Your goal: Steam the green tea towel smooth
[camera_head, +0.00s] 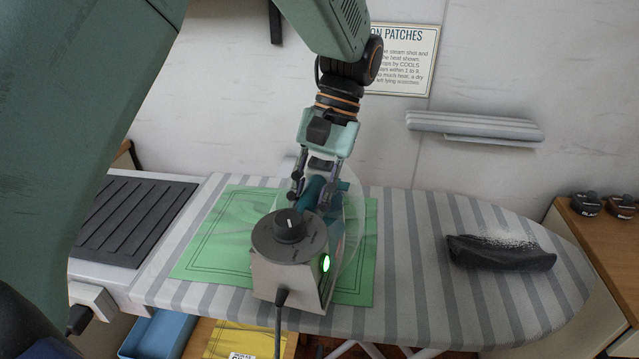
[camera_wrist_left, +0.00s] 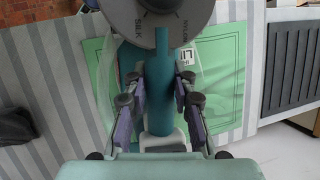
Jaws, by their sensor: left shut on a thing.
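The green tea towel (camera_head: 215,235) lies spread on the striped ironing board (camera_head: 400,290), with darker border lines. Its middle is hidden under the iron. The iron (camera_head: 292,268) has a pale metal body, a grey dial on top, a lit green light and a cord at the front. My left gripper (camera_head: 318,192) is shut on the iron's teal handle. I cannot tell whether the iron touches the towel. My right gripper is not in view.
A dark rolled cloth (camera_head: 500,252) lies on the board's right part. A black ribbed mat (camera_head: 135,220) is at left. A wooden counter (camera_head: 590,235) with two dark objects is at right. A sign (camera_head: 403,62) and a padded board (camera_head: 475,125) are on the wall.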

